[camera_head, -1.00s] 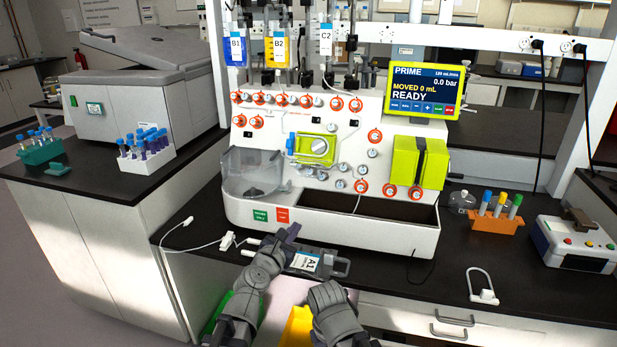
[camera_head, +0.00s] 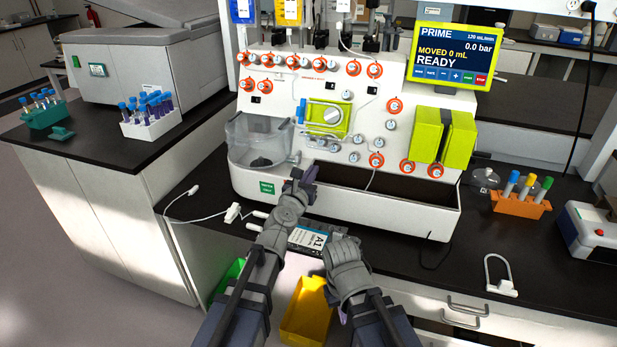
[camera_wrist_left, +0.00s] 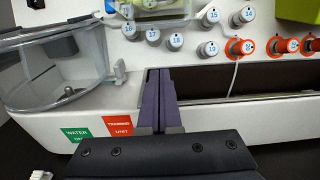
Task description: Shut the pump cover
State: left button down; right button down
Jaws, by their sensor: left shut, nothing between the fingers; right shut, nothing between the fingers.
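The lime-green pump (camera_head: 327,117) with a round pale knob sits on the upright white front panel of the machine. A blue piece stands at its left side. I cannot make out how far its cover is open. Its lower edge shows at the top of the left wrist view (camera_wrist_left: 160,12). My left gripper (camera_head: 303,180) is shut and empty, below the pump and in front of the machine's dark trough. Its purple fingers lie together in the left wrist view (camera_wrist_left: 160,100). My right gripper (camera_head: 343,252) is lower, over the bench's front edge, its fingers mostly hidden.
A clear round chamber (camera_head: 257,140) juts out left of my left gripper. Orange-ringed valves surround the pump. A lime double block (camera_head: 444,136) is to the right. A labelled pack (camera_head: 308,238) lies on the bench below, and a yellow bin (camera_head: 306,312) stands below that.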

aim_at(324, 136)
pick_arm(q)
jog(key=r+p, duration=0.1)
jog(key=w+r+p, duration=0.2)
jog(key=shift+w+d+r+p, duration=0.15)
jog(key=shift+d+r+p, duration=0.15)
jog(key=shift+r+p, duration=0.1)
dwell(0.4)
